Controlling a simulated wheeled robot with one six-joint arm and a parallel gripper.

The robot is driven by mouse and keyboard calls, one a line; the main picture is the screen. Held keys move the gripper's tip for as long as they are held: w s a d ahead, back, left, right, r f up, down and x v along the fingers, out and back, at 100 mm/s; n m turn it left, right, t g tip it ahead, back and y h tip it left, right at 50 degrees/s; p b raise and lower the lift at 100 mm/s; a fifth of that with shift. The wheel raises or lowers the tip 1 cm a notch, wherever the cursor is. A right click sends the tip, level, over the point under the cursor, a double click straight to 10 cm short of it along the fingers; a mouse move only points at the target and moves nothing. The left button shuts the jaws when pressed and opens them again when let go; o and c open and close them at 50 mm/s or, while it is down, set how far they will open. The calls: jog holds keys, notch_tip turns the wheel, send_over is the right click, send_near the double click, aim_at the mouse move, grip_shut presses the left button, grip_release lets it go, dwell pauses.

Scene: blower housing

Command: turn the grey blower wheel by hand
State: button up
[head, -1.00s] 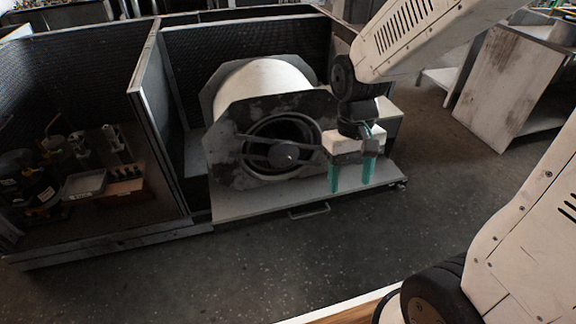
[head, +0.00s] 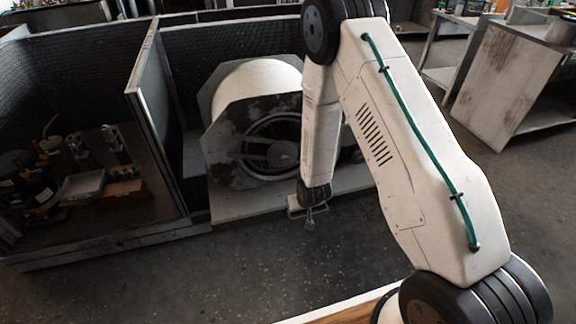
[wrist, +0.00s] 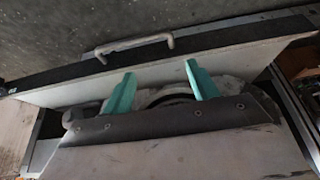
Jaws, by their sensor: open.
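The grey blower wheel (head: 284,153) sits in the round opening of the blower housing (head: 231,150), with its hub and spokes partly showing in the head view. My arm covers the right side of the housing. In the wrist view my gripper (wrist: 159,69) has two green fingers spread apart with nothing between them. They reach past the dark edge of the housing's front plate (wrist: 190,118). A pale curved part with a dark gap shows between and below the fingers; I cannot tell whether they touch it.
The housing stands on a pale base (head: 240,207) with a metal handle (wrist: 135,45) at its front edge. A partitioned bay at left holds a tray (head: 83,185) and small fittings. A metal cabinet (head: 502,92) stands at right. The floor in front is clear.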

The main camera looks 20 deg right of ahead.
jog(key=w+f+t, duration=0.1)
jog(key=f+t, duration=0.1)
jog(key=w+f+t, duration=0.1)
jog(key=t, duration=0.1)
jog(key=w+f+t, duration=0.1)
jog(key=w+f, duration=0.1)
jog(key=shift+a+f+t, duration=0.1)
jog(key=shift+f+t, duration=0.2)
jog(key=shift+t, duration=0.1)
jog(key=w+r+t, duration=0.3)
jog(key=r+t, duration=0.1)
jog(key=t, duration=0.3)
send_near(286, 162)
jog(key=w, duration=0.8)
jog(key=shift+w+a, duration=0.1)
jog(key=shift+w, duration=0.05)
jog(key=c, duration=1.2)
jog(key=shift+d, duration=0.3)
grip_shut()
jog(key=shift+a+m, duration=0.15)
jog(key=shift+m, duration=0.25)
